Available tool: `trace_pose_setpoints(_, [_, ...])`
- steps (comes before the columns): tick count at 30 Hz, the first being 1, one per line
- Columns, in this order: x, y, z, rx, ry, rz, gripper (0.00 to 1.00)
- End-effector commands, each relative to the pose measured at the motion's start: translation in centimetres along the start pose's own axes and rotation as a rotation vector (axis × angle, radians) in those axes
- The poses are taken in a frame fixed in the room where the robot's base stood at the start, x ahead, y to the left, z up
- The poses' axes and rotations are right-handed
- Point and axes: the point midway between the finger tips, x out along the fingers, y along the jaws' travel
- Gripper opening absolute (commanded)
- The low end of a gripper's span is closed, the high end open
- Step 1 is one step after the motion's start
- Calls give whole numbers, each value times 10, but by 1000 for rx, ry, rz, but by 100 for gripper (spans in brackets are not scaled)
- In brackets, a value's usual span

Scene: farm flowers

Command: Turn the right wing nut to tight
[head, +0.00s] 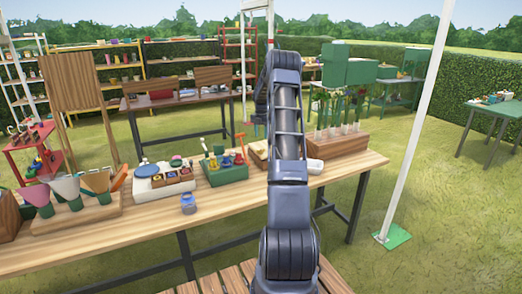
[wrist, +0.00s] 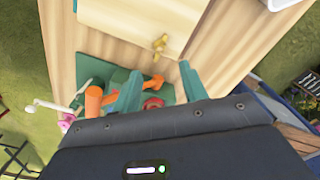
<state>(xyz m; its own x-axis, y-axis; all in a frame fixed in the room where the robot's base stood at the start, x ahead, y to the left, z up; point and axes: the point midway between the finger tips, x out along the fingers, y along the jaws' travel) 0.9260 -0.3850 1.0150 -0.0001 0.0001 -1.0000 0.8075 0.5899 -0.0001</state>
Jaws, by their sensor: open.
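A small brass wing nut (wrist: 160,42) shows in the wrist view at the near edge of a pale wooden block (wrist: 120,18). It is the only wing nut I can make out, and I cannot tell whether it is the right one. My gripper (wrist: 160,72) is open, its two teal fingers apart and empty. The fingertips lie below the wing nut in the picture, with a gap between, and do not touch it. In the head view my arm hides the gripper and most of the block (head: 257,151).
A green tray (head: 224,174) with orange and other coloured pieces stands left of the block; orange parts (wrist: 94,100) show close under my fingers. A brown rack with clear tubes (head: 337,141) is to the right. A blue jar (head: 188,204) stands at the table's front.

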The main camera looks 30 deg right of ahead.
Motion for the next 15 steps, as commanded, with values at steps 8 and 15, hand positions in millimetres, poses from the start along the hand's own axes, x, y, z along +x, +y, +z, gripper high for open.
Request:
trace_pose_setpoints(8, [43, 0, -1, 1, 3, -1, 43])
trace_pose_setpoints(15, [80, 0, -1, 2, 1, -1, 43])
